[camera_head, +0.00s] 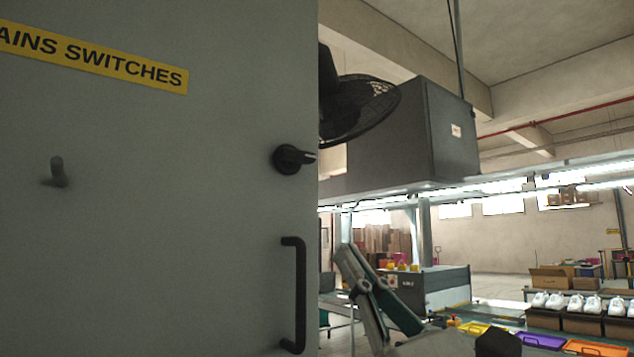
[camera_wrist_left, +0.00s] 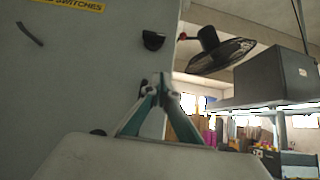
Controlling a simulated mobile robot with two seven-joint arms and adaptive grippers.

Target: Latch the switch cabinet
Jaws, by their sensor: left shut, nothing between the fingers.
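The switch cabinet's grey door (camera_head: 170,230) fills the left of the head view, with a yellow "MAINS SWITCHES" label (camera_head: 120,65). A black round latch knob (camera_head: 288,158) sits near its right edge, its short lever pointing right. Below it is a black upright bar handle (camera_head: 298,295). The knob also shows in the left wrist view (camera_wrist_left: 153,40), above my fingers. My left gripper (camera_head: 347,256), grey and teal, is right of the handle and below the knob in the head view. Its fingertips (camera_wrist_left: 160,82) are together and empty. I cannot tell whether they touch the door.
A small peg (camera_head: 57,172) sticks out of the door on the left. A black fan (camera_head: 360,108) and a dark grey box (camera_head: 405,135) are beyond the door's right edge. White shoes (camera_head: 585,303) and coloured trays (camera_head: 545,340) lie at the lower right.

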